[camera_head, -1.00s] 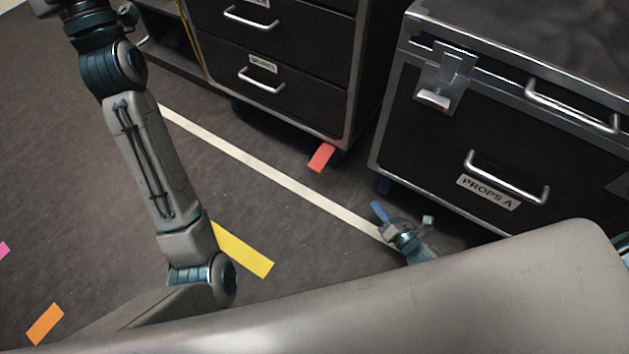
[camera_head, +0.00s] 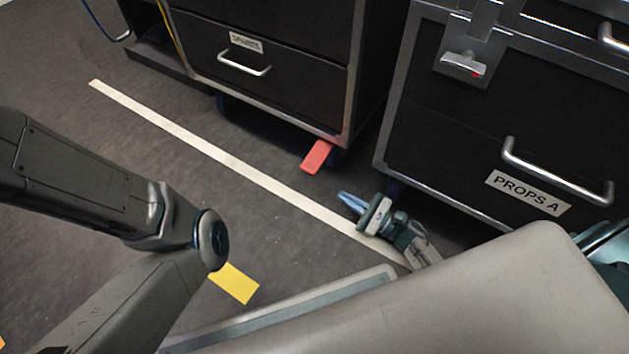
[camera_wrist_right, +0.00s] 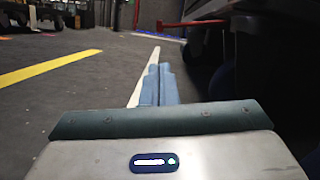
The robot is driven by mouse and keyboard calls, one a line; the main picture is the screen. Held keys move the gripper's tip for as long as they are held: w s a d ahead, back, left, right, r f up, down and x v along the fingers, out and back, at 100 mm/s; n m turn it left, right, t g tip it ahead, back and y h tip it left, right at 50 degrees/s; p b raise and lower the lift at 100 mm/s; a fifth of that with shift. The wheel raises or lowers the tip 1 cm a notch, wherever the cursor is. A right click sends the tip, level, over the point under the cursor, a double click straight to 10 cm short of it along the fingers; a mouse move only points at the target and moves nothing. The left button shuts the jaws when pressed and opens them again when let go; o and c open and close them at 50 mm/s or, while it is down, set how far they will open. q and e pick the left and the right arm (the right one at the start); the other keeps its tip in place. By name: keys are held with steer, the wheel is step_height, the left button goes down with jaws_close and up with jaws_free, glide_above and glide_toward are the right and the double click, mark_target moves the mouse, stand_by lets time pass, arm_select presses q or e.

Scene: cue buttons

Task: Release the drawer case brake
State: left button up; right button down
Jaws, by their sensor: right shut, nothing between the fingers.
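The black drawer case (camera_head: 300,90) stands on dark casters at the top middle of the head view. A red brake pedal (camera_head: 317,157) sticks out low at its front right corner, angled toward the floor. My right gripper (camera_head: 352,203) is just above the floor, below and right of the pedal and apart from it. Its blue fingers are shut and empty. In the right wrist view the shut fingers (camera_wrist_right: 159,85) point forward, and a red bar (camera_wrist_right: 190,23) shows beyond them to the right. My left gripper is outside the head view; only the left arm shows.
A black case labelled PROPS A (camera_head: 470,130) stands to the right, close to my right gripper. A white floor line (camera_head: 220,153) runs past the pedal. Yellow tape (camera_head: 235,284) lies nearer.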

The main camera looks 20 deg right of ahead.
mark_target(317, 156)
steer(key=b+x, duration=0.3)
steer(key=x, duration=0.7)
steer(key=shift+r, duration=0.1)
stand_by(0.4)
